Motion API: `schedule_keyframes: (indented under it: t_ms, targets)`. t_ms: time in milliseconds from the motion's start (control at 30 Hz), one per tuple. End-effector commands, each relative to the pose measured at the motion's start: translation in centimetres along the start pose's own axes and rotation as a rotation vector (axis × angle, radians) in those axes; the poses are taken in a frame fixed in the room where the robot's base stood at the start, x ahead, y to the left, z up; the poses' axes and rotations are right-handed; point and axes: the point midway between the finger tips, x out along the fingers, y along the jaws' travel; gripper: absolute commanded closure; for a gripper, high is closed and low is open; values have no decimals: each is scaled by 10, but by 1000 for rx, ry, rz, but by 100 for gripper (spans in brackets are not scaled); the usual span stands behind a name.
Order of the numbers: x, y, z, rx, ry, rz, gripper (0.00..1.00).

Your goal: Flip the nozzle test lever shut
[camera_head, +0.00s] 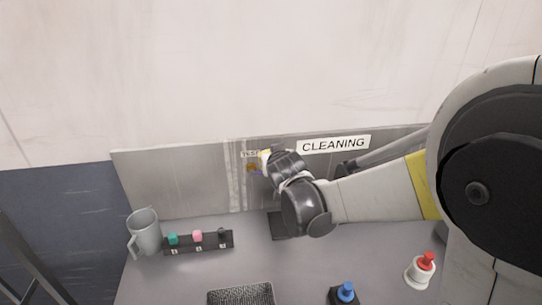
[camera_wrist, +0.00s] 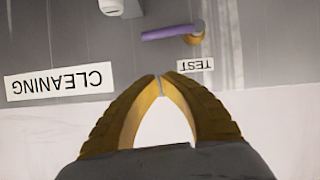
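The nozzle test lever (camera_wrist: 170,33) is a purple handle on a brass pivot (camera_wrist: 195,30), mounted on the grey back panel. In the upside-down wrist view it lies nearly level, its handle pointing left from the pivot. In the head view the lever (camera_head: 256,170) shows small and partly hidden behind my arm's end. A "TEST" label (camera_wrist: 195,65) is beside it. My gripper (camera_wrist: 159,77) has yellow fingers whose tips meet with nothing between them. The tips appear apart from the lever, near the label. In the head view the fingers (camera_head: 265,158) show before the panel.
A "CLEANING" sign (camera_head: 333,144) is on the panel, right of the lever. On the grey counter are a grey jug (camera_head: 145,233), a black rack (camera_head: 210,243) with coloured pieces, a dark mesh mat (camera_head: 240,295), a blue knob (camera_head: 346,291) and a red knob (camera_head: 427,261).

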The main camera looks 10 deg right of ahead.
Motion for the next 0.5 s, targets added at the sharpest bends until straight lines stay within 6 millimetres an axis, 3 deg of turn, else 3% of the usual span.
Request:
schedule_keyframes:
  t_ms: [33, 200, 500]
  targets:
    - [-14, 0, -1, -2, 0, -1, 100]
    - [-49, 0, 0, -2, 1, -1, 100]
    - [-77, 0, 2, -1, 0, 0, 100]
